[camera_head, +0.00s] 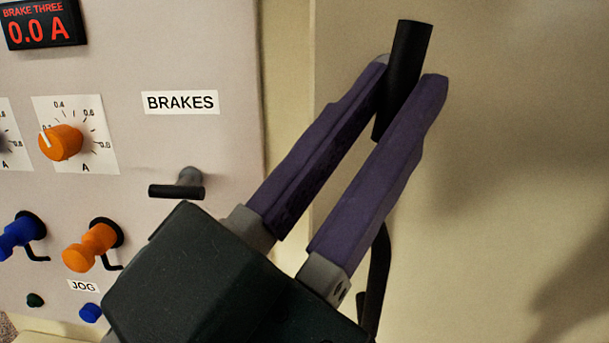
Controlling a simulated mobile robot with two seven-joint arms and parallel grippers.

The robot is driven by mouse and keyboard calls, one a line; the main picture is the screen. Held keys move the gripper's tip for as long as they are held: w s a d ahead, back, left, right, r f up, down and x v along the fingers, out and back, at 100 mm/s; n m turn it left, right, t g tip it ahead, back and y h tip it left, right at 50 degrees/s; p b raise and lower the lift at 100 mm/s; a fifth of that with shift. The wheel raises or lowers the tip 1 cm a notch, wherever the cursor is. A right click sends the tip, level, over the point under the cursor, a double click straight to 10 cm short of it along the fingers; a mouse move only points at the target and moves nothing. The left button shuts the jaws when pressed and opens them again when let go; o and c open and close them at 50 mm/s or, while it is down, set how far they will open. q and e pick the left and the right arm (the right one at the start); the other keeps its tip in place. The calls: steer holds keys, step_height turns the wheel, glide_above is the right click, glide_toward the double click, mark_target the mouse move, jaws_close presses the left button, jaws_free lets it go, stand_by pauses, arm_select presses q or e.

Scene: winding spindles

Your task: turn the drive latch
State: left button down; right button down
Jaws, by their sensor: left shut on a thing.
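My left gripper (406,76) reaches up and to the right across the middle of the view, with two long purple fingers. Its fingertips are shut on a black, rod-like handle (411,42), which I take to be the drive latch. The handle stands nearly upright, its top leaning slightly right and sticking out above the fingertips. A thin, curved black piece (377,275) shows behind the right finger lower down. The gripper hides whether it joins the handle. My right gripper is not in view.
A pale control panel on the left carries a red-lit brake display (40,24), an orange dial (61,142), a BRAKES label (181,102), a black T-handle (178,190), and blue (20,233) and orange (92,245) knobs. The beige surface (520,130) at right is bare.

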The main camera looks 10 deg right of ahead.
arm_select(q)
steer(key=shift+d+f+n+t+y+b, duration=0.1)
steer(key=shift+n+t+y+b, duration=0.3)
steer(key=shift+n+t+b, duration=0.8)
steer(key=shift+n, duration=0.3)
steer(key=c, duration=1.1)
jaws_free()
steer(key=b+v, duration=0.4)
steer(key=v, duration=0.6)
steer(key=shift+b, duration=0.4)
